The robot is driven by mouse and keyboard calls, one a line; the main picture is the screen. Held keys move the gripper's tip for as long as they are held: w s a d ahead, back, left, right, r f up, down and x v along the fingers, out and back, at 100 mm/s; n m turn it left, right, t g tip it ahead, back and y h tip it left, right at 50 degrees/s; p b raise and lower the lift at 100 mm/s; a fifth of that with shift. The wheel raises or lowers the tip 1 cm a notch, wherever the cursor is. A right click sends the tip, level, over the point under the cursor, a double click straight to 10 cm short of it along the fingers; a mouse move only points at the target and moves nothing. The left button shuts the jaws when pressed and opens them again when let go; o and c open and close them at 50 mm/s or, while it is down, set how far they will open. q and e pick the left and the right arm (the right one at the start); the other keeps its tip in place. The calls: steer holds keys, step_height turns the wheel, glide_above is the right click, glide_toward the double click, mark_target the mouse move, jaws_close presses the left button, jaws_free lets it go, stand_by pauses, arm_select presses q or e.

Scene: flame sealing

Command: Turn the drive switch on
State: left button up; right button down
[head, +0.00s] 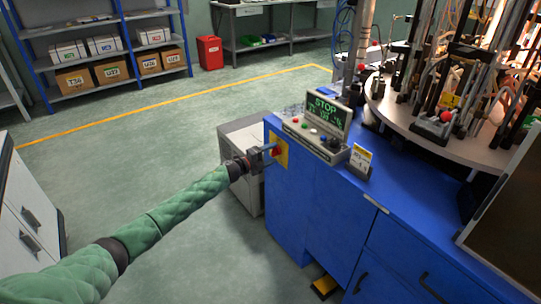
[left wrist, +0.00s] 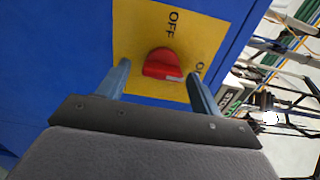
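The drive switch is a red rotary knob (left wrist: 162,64) on a yellow plate (left wrist: 140,35) marked OFF and, partly hidden, a second label. I cannot tell whether the fingers touch the knob. In the head view my left gripper (head: 268,155) is at the yellow plate. My right gripper is not in view.
A control panel (head: 318,130) with a screen reading STOP stands on the blue cabinet (head: 310,200) above the switch. A small sign (head: 359,160) stands beside it. A round machine table (head: 440,140) is at the right. A grey box (head: 238,140) stands behind my left gripper.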

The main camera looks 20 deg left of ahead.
arm_select(q)
steer(key=shift+s+a, duration=0.35)
steer(key=shift+s, duration=0.1)
steer(key=v, duration=0.6)
steer(key=shift+s+a+b, duration=0.15)
steer(key=shift+s+b, duration=0.15)
steer(key=shift+b, duration=0.05)
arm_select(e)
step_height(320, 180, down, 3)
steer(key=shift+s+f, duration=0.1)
